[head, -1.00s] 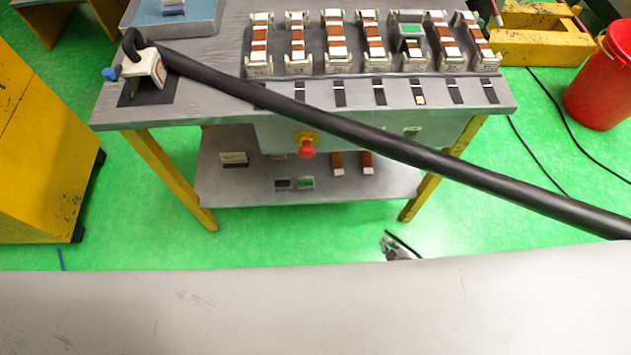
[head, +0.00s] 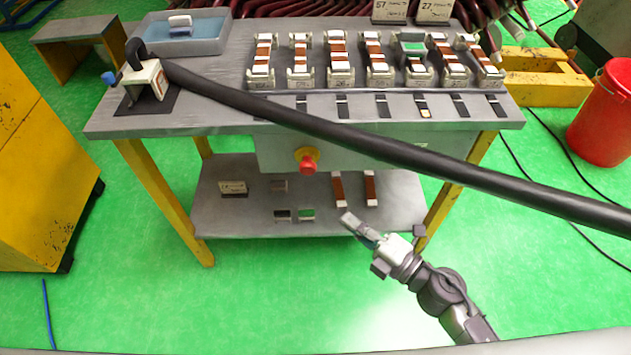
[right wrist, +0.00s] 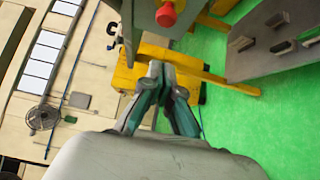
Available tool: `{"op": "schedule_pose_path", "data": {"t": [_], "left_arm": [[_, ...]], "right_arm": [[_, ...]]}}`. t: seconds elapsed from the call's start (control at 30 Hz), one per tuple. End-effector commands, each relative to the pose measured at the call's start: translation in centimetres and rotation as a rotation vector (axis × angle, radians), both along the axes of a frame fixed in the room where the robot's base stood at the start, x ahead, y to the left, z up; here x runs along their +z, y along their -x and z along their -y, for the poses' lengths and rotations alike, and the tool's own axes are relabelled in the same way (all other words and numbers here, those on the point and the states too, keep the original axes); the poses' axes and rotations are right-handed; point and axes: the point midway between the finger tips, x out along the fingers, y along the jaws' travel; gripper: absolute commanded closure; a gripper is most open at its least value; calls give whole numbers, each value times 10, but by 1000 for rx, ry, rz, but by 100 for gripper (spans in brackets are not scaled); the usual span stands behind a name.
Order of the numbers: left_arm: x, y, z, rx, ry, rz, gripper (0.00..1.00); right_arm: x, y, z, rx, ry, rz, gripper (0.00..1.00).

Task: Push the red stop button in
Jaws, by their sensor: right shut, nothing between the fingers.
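The red stop button (head: 308,167) sits on a yellow round base on the front face of the grey workbench (head: 225,125), below the tabletop edge. It also shows near the top of the right wrist view (right wrist: 166,14), ahead of my fingers. My right gripper (head: 350,222) is below and to the right of the button in the head view, in front of the lower shelf and apart from the button. In the right wrist view its fingertips (right wrist: 158,72) are together with nothing between them. My left gripper is not in view.
A thick black bar or cable (head: 400,150) crosses the head view in front of the bench. Several coil pieces stand on the tabletop. The lower shelf (head: 240,215) holds small parts. A red bucket (head: 600,115) stands at the right. The green floor before the bench is clear.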

Motion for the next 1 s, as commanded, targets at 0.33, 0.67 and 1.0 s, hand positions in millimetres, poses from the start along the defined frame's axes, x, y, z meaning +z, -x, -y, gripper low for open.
{"op": "schedule_pose_path", "data": {"t": [0.33,0.67,1.0], "left_arm": [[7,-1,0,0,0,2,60],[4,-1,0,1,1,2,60],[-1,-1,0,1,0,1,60]], "right_arm": [[2,-31,-30,-1,-4,2,100],[-1,-82,-71,-3,-1,2,100],[-1,-111,-70,-1,-1,-1,100]]}}
